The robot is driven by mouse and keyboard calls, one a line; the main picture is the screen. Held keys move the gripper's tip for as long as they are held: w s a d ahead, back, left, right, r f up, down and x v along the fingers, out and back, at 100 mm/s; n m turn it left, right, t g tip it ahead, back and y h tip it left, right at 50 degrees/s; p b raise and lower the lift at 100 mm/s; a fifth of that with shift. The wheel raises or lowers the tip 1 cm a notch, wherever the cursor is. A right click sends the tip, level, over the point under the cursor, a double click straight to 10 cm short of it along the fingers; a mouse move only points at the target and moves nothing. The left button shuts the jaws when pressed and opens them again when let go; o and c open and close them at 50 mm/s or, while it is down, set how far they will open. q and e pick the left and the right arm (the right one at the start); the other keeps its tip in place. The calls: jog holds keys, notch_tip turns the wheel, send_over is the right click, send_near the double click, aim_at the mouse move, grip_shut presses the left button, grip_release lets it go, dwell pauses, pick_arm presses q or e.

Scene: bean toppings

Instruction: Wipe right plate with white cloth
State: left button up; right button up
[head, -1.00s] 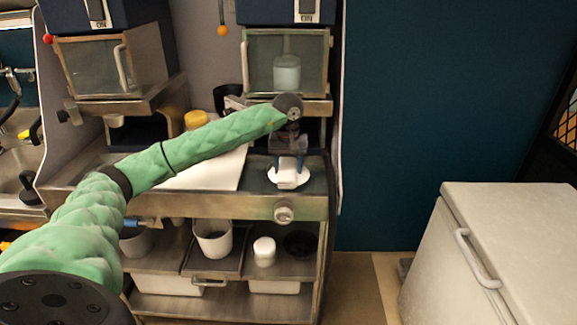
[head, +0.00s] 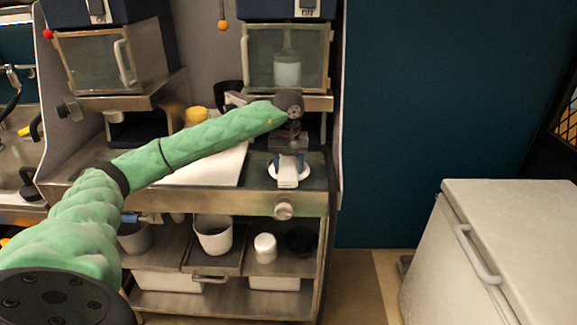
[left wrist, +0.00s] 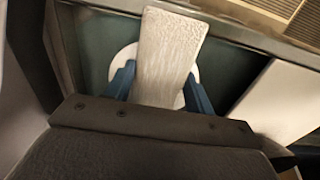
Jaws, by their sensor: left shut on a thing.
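A white cloth (head: 288,179) is held in my left gripper (head: 289,163), which is shut on it. The cloth also shows in the left wrist view (left wrist: 165,58), between the blue fingertips of the left gripper (left wrist: 160,85). A round white plate (head: 305,172) lies on the steel counter under the gripper, at the counter's right side. The cloth covers the middle of the plate in the head view. In the left wrist view parts of the plate (left wrist: 122,62) show on both sides of the cloth. I cannot tell whether cloth and plate touch. My right gripper is not in view.
A white board (head: 215,168) lies left of the plate on the counter. A glass-fronted dispenser (head: 285,60) stands above the plate. A lower shelf holds a white bucket (head: 213,236), a white jar (head: 265,247) and a dark bowl (head: 300,241). A white chest (head: 510,240) stands at right.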

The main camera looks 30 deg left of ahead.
aim_at(288, 161)
pick_arm(q)
jog(key=shift+w+a+b, duration=0.35)
jog(key=shift+w+a, duration=0.05)
jog(key=shift+w, duration=0.2)
jog(key=shift+w+a+b, duration=0.35)
jog(key=shift+w, duration=0.25)
jog(key=shift+r, duration=0.15)
jog(key=shift+a, duration=0.15)
jog(key=shift+s+d+f+b, duration=0.2)
jog(key=shift+s+d+b, duration=0.05)
jog(key=shift+b, duration=0.05)
jog(key=shift+s+d+b, duration=0.3)
jog(key=shift+s+d, duration=0.35)
jog(key=shift+s, duration=0.3)
jog(key=shift+w+a, duration=0.1)
jog(key=shift+w, duration=0.05)
